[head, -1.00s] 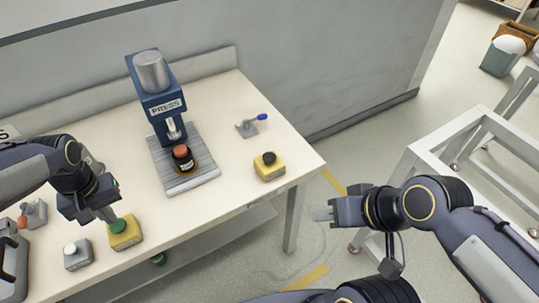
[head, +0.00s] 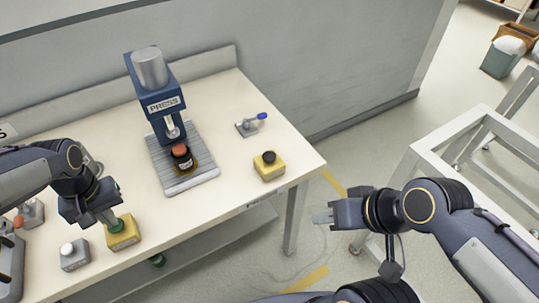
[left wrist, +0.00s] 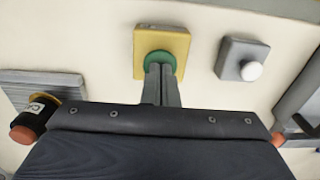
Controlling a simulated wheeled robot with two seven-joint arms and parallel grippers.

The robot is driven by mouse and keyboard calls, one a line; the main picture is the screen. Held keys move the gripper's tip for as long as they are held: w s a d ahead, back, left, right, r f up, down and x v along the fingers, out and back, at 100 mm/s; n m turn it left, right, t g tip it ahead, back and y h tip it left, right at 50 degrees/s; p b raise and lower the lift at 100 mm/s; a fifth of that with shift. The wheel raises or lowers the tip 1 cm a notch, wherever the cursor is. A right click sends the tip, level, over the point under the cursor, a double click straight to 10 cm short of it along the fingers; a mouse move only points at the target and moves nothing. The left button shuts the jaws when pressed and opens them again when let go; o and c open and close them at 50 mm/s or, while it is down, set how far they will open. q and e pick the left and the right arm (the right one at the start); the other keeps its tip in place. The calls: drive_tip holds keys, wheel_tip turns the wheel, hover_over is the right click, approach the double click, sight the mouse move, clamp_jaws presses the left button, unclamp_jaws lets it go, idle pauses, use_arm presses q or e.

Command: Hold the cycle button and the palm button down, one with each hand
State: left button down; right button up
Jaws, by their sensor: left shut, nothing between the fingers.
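A yellow box (head: 123,238) with a green button (head: 117,226) stands near the table's front edge at left. My left gripper (head: 113,221) is shut and empty, its fingertips at the green button. In the left wrist view the closed fingertips (left wrist: 160,70) overlap the green button (left wrist: 159,60); how far it is pressed cannot be told. A second yellow box (head: 269,173) with a black button (head: 269,157) stands near the right end of the table. My right gripper (head: 322,217) is off the table's right end, apart from that box. No labels on either button can be read.
A blue press (head: 160,100) stands at the back, with a dark orange-capped jar (head: 182,157) on its grey ribbed plate (head: 192,182). A blue-handled lever (head: 252,124) is at right. A grey box with white button (head: 74,256) sits beside the green one. A white frame (head: 430,155) stands right.

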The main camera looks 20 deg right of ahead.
drive_tip(key=shift+f, duration=0.25)
drive_tip(key=shift+c, duration=0.3)
idle(0.4)
drive_tip(key=shift+r, duration=0.1)
drive_tip(key=shift+c, duration=1.2)
drive_tip(key=shift+w+d+r, duration=0.1)
drive_tip(key=shift+w+r, duration=0.1)
drive_tip(key=shift+w, duration=0.1)
drive_tip(key=shift+c, duration=1.1)
drive_tip(key=shift+n+g, duration=0.6)
drive_tip(key=shift+g, duration=0.2)
drive_tip(key=w+r, duration=0.2)
drive_tip(key=w, duration=0.1)
drive_tip(key=w+d, duration=0.1)
drive_tip(key=w, duration=0.1)
drive_tip(key=shift+w+r, duration=0.1)
drive_tip(key=shift+r, duration=0.3)
clamp_jaws()
drive_tip(key=n+g+h, duration=0.3)
drive_tip(key=g+h, duration=0.1)
approach(269, 155)
drive_tip(key=shift+d+f, duration=0.15)
drive_tip(key=shift+f, duration=2.55)
drive_tip(key=shift+f, duration=1.4)
